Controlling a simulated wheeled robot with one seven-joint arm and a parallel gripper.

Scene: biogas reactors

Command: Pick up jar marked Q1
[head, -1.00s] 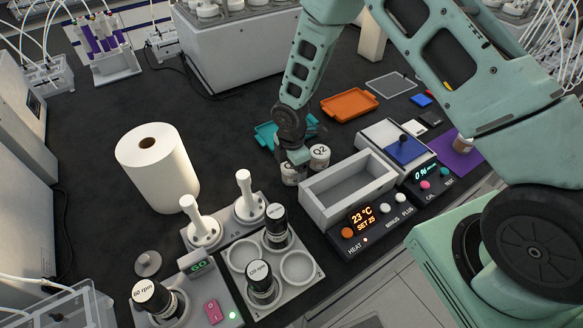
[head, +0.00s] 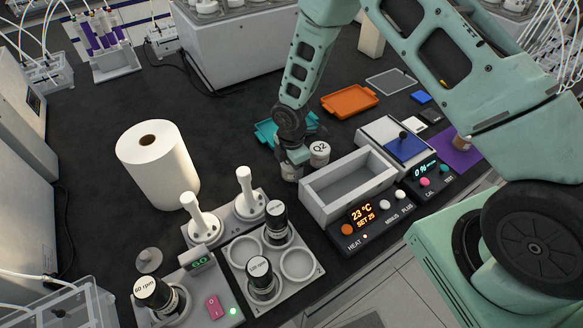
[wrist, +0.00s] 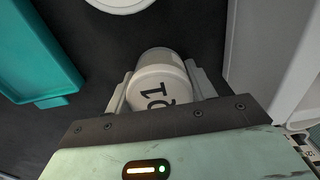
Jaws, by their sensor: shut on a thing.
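I cannot tell whether the Q1 jar still touches the table.
A grey open bath (head: 312,192) stands close on the right. A teal tray (head: 266,133) and an orange tray (head: 350,101) lie behind. A paper roll (head: 165,175) and a shaker plate (head: 236,268) with black-capped bottles are to the left and front. Dark tabletop is free at left.

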